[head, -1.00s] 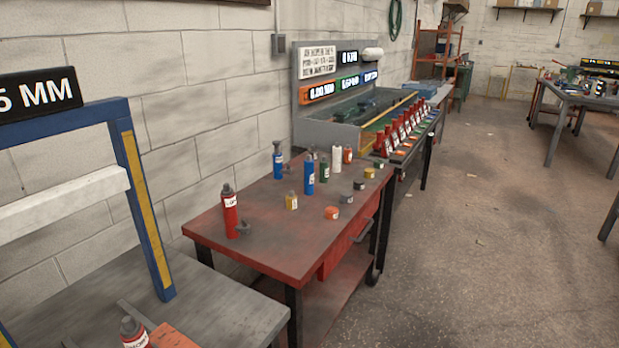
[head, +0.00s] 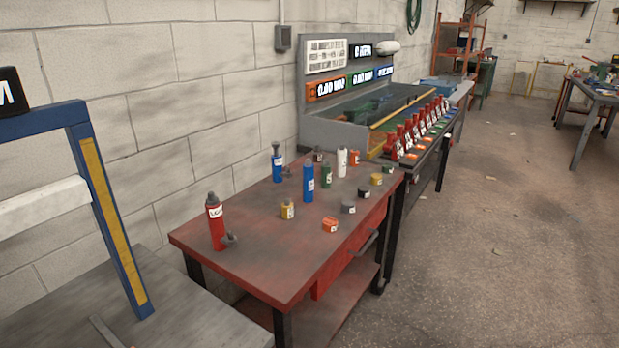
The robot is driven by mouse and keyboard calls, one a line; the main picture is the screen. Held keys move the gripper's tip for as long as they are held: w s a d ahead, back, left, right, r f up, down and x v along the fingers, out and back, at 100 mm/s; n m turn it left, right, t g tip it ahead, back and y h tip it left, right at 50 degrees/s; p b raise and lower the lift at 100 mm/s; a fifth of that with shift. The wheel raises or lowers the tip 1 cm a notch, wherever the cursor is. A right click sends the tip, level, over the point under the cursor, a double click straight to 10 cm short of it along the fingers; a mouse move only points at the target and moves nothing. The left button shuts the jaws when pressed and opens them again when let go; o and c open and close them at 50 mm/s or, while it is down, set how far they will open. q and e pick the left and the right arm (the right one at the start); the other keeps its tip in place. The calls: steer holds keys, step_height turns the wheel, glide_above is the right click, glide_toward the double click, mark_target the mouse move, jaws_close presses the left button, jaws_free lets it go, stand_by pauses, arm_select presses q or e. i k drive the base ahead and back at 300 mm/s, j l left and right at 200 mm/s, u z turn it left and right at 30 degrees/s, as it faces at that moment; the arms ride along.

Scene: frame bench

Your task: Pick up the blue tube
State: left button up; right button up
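Two blue tubes stand upright on the red table (head: 262,262) in the head view. The other blue tube (head: 277,166) stands farther back near the wall, with a dark top. Neither of my grippers shows in the head view.
A red tube (head: 216,226) stands at the table's near left. A green tube (head: 326,175), a white tube (head: 342,162) and several small caps share the table. A blue frame (head: 105,200) on a grey bench stands at left.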

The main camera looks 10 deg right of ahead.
mark_target(308, 168)
steer(key=i+l, duration=0.2)
steer(key=i+l+u, duration=0.15)
steer(key=l, duration=0.3)
steer(key=i+l, duration=0.25)
steer(key=i+l+u, duration=0.1)
steer(key=l, duration=0.3)
steer(key=i+l+u, duration=0.1)
steer(key=l, duration=0.25)
steer(key=i+l, duration=0.3)
steer(key=i+l+u, duration=0.1)
steer(key=l, duration=0.35)
steer(key=i+l+u, duration=0.1)
steer(key=l, duration=0.25)
steer(key=i, duration=0.1)
